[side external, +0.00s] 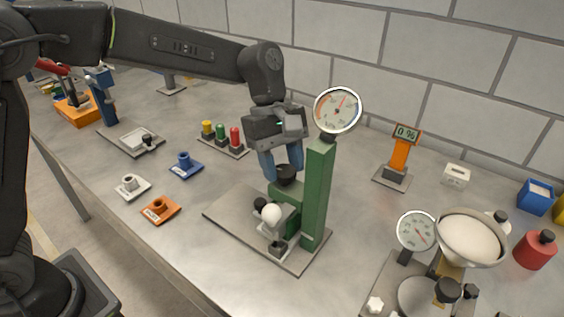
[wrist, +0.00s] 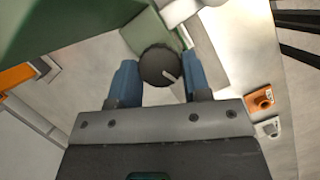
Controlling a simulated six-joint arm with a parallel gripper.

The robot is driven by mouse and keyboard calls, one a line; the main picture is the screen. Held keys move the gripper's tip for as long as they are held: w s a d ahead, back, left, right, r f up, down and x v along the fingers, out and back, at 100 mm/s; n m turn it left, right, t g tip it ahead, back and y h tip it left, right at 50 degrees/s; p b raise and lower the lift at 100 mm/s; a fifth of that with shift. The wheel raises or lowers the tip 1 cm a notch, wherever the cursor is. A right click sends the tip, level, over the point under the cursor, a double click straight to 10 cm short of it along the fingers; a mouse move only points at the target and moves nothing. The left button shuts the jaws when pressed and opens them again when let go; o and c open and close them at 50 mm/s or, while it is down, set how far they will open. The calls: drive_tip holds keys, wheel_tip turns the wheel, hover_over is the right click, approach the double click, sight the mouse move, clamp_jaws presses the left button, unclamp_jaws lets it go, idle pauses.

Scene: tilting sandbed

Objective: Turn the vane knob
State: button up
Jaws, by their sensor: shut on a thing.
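The black round knob (side external: 287,174) sits on top of a short green block (side external: 287,194) beside a tall green post (side external: 318,190). My gripper (side external: 283,166) points down over it, with its blue fingers on either side of the knob and shut on it. In the wrist view the knob (wrist: 158,66) lies between the two fingertips, and a white pointer mark on its top points to the lower right. A round dial gauge (side external: 338,110) with a red needle tops the green post. A white ball (side external: 271,214) and another black knob (side external: 260,204) are at the front of this device.
The device stands on a grey base plate (side external: 232,210). Red, green and yellow buttons (side external: 221,137) stand behind left. An orange display stand (side external: 400,157) and a bowl (side external: 470,238) with a second gauge (side external: 416,231) are to the right. Small blue (side external: 185,168) and orange (side external: 160,209) pieces lie left.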

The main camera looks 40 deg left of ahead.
idle(0.3)
drive_tip(key=o, duration=0.9)
drive_tip(key=v, duration=1.4)
drive_tip(key=shift+d, duration=0.1)
